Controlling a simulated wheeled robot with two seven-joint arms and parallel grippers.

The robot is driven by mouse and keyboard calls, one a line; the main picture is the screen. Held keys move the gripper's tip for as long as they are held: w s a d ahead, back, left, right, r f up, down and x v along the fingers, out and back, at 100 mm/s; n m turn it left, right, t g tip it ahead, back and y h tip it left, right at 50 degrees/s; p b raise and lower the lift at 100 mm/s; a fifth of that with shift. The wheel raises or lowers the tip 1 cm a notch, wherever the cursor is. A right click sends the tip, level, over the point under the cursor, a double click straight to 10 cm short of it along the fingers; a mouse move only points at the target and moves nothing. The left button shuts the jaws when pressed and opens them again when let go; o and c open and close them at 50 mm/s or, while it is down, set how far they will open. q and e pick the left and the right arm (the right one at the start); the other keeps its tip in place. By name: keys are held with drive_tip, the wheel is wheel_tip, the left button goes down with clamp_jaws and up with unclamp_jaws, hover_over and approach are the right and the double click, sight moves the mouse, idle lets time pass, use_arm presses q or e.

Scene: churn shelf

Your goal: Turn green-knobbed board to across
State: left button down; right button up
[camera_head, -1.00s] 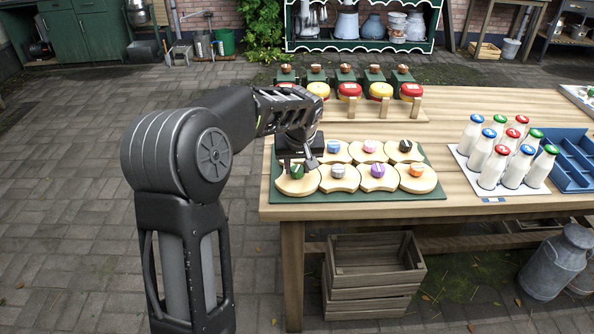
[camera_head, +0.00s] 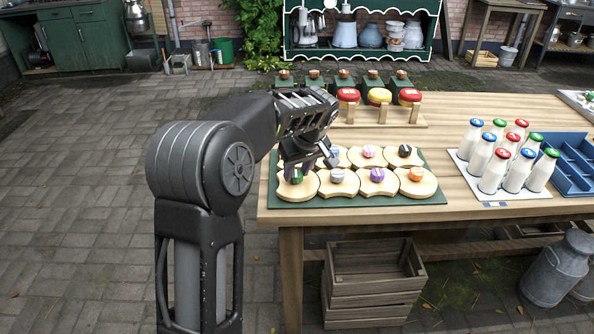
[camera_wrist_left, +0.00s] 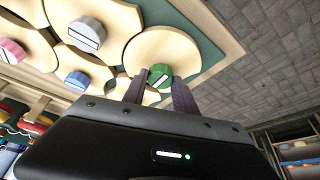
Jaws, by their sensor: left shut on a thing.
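The green-knobbed board is a round pale wooden board (camera_head: 306,190) at the front left corner of the dark green mat (camera_head: 290,205). Its green knob (camera_head: 296,177) has a white stripe. My left gripper (camera_head: 292,168) reaches down over this board and is shut on the green knob. In the left wrist view the two dark fingers (camera_wrist_left: 156,88) stand on either side of the green knob (camera_wrist_left: 160,75), and the board (camera_wrist_left: 165,50) spreads beyond it. The fingertips are partly hidden in the head view. My right gripper is not in view.
Boards with grey (camera_head: 337,176), purple (camera_head: 377,174), orange (camera_head: 416,174), pink (camera_head: 369,151) and black (camera_head: 405,150) knobs sit close by on the mat. Milk bottles (camera_head: 497,170) and a blue crate (camera_head: 571,165) stand to the right. A rack with red and yellow lids (camera_head: 379,97) is behind.

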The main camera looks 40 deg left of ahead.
sight(302, 190)
use_arm(q)
drive_tip(key=c, duration=1)
unclamp_jaws()
drive_tip(key=v, duration=0.7)
drive_tip(key=shift+r, duration=0.35)
drive_tip(key=shift+s+d, duration=0.1)
